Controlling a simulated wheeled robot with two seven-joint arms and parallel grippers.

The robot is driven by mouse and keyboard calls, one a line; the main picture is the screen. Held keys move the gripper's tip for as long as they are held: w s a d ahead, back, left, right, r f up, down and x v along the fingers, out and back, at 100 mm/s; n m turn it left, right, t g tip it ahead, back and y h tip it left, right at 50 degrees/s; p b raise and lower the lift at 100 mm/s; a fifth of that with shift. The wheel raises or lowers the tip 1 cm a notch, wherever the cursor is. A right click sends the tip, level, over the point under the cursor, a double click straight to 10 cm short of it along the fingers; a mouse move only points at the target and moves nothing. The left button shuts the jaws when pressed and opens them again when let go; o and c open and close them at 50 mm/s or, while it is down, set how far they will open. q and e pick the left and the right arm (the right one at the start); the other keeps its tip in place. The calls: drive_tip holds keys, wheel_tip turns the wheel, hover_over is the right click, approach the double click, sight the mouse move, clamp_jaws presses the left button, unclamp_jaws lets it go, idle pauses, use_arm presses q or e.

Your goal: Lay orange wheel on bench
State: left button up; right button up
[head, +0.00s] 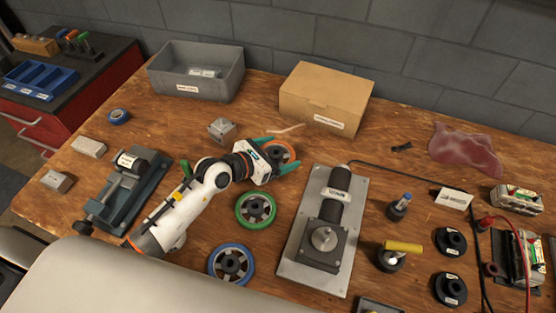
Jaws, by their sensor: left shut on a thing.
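The orange wheel (291,150) is at the middle of the wooden bench (385,125), partly hidden by my left gripper (281,154). The teal fingers of my left gripper are shut on the wheel. I cannot tell whether the wheel touches the bench top. My right gripper is not in view. A green-rimmed wheel (240,211) and a blue-rimmed wheel (213,264) lie flat on the bench, nearer to me.
A motor on a metal plate (296,254) stands right of the wheels. A cardboard box (300,103) and a grey bin (232,82) stand behind. A vise (145,185) is at left. Black discs (448,240), a cloth (465,150) and cables are at right.

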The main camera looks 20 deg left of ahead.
sight(278, 161)
use_arm(q)
drive_tip(key=shift+f, duration=1.4)
drive_tip(key=shift+f+b, duration=0.3)
drive_tip(key=shift+b, duration=0.1)
drive_tip(key=o, duration=0.9)
drive_tip(key=shift+s, duration=0.1)
drive_tip(key=shift+s+r, duration=0.1)
drive_tip(key=shift+r, duration=0.15)
drive_tip(key=v, duration=0.6)
drive_tip(key=shift+s+a+r+p, duration=0.1)
drive_tip(key=shift+s+a+p, duration=0.1)
drive_tip(key=shift+p, duration=0.1)
drive_tip(key=shift+s+a+r, duration=0.15)
drive_tip(key=shift+s+r, duration=0.05)
